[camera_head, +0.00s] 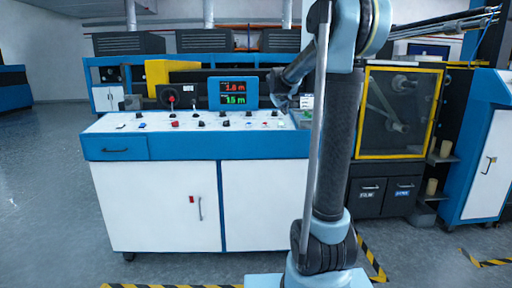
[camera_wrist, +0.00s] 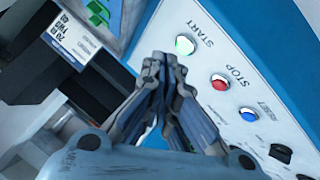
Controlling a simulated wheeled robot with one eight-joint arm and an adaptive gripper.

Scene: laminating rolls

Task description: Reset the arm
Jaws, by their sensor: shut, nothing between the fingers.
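My gripper (camera_wrist: 162,62) is shut and empty in the wrist view, its fingertips together near the panel edge. In the head view my gripper (camera_head: 283,98) is small and partly hidden by my arm, above the right part of the console (camera_head: 155,205). In the wrist view the panel carries a green START button (camera_wrist: 185,44), a red STOP button (camera_wrist: 220,82) and a blue RESET button (camera_wrist: 248,114). The fingers are left of the buttons in the picture, and I cannot tell how far above the panel they are.
A display (camera_head: 233,93) with red and green figures stands at the back of the console. A yellow-framed machine window (camera_head: 400,112) is right of my arm. Yellow-black floor tape (camera_head: 490,262) lies at the lower right. Open floor (camera_head: 45,190) lies at the left.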

